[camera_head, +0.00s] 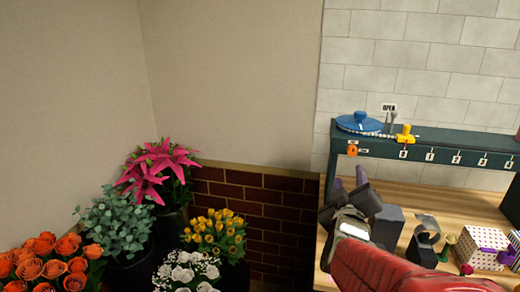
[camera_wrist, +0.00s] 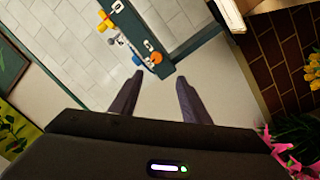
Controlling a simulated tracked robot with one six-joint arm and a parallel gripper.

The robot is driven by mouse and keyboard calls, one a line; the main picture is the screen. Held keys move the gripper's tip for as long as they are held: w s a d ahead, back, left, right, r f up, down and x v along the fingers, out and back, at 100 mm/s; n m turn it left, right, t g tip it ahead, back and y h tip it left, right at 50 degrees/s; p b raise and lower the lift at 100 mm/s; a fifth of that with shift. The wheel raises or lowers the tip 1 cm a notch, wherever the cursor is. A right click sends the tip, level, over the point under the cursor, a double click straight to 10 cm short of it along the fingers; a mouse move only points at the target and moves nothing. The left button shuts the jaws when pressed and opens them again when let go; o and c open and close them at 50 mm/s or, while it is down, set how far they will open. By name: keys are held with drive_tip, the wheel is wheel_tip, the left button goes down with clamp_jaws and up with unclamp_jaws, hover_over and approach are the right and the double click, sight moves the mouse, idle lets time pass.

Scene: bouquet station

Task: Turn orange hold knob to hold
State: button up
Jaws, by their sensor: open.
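The orange hold knob (camera_head: 352,151) sits on the front face of the dark green shelf (camera_head: 430,144), near its left end. In the wrist view the orange knob (camera_wrist: 157,58) shows just beyond the space between my fingertips. My gripper (camera_head: 349,181) is raised in front of and below the knob, with its fingers parted and nothing between them. In the wrist view my gripper (camera_wrist: 160,77) looks open and apart from the knob. The knob's setting is too small to read.
On the shelf stand a blue round piece (camera_head: 360,122), a yellow piece (camera_head: 404,134) and an OPEN sign (camera_head: 389,107). Several small numbered plates line its front. A wooden bench (camera_head: 440,175) below carries a dotted box (camera_head: 483,246). Flower buckets stand at left.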

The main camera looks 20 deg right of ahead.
sight(352, 153)
drive_tip(key=shift+s+d+r, duration=0.1)
drive_tip(key=shift+d+r, duration=0.05)
drive_tip(key=shift+d, duration=0.1)
drive_tip(key=shift+x, duration=6.8)
drive_tip(key=shift+c, duration=0.6)
drive_tip(key=c, duration=0.9)
drive_tip(key=shift+s+d, duration=0.1)
drive_tip(key=shift+d, duration=0.1)
drive_tip(key=shift+c, duration=0.3)
drive_tip(key=shift+o, duration=0.2)
drive_tip(key=shift+a, duration=0.1)
